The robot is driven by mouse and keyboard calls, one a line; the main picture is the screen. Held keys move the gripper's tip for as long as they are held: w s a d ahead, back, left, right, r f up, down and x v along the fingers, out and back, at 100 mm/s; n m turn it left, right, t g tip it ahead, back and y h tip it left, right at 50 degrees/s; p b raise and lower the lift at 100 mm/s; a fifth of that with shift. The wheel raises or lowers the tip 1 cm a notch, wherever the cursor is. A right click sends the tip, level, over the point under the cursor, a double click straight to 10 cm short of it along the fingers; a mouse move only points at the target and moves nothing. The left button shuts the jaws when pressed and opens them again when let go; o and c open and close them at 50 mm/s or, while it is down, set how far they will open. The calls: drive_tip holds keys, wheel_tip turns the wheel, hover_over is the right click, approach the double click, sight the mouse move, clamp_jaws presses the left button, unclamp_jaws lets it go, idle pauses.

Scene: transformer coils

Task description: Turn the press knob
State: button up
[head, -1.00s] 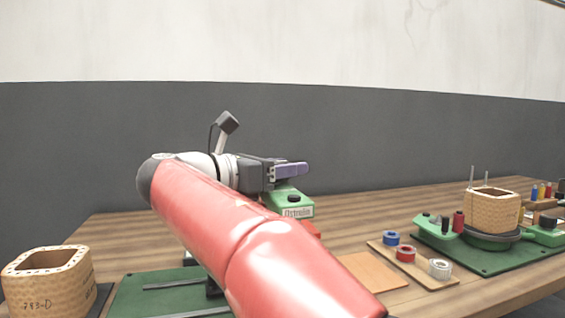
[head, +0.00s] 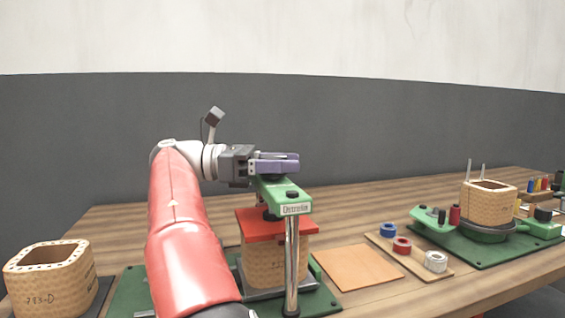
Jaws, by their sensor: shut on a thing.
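The press has a green head (head: 283,200) with a label on its front, carried on a shiny steel post (head: 291,265). My gripper (head: 285,163), with purple-grey fingers, is level just above the rear of the head. It is shut on the press knob, which is mostly hidden under and between the fingers. Below the head, a red plate (head: 275,224) lies on a tan woven coil (head: 262,262) on the press base.
Another tan coil (head: 50,283) stands at the front left. A tan square board (head: 356,268) and a strip with blue, red and white spools (head: 402,245) lie right of the press. A green winding fixture (head: 495,245) with a coil stands farther right.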

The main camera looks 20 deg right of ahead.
drive_tip(key=shift+s+m+g+y, duration=0.1)
drive_tip(key=shift+m+g+y, duration=0.2)
drive_tip(key=shift+m+g, duration=0.45)
drive_tip(key=o, duration=1)
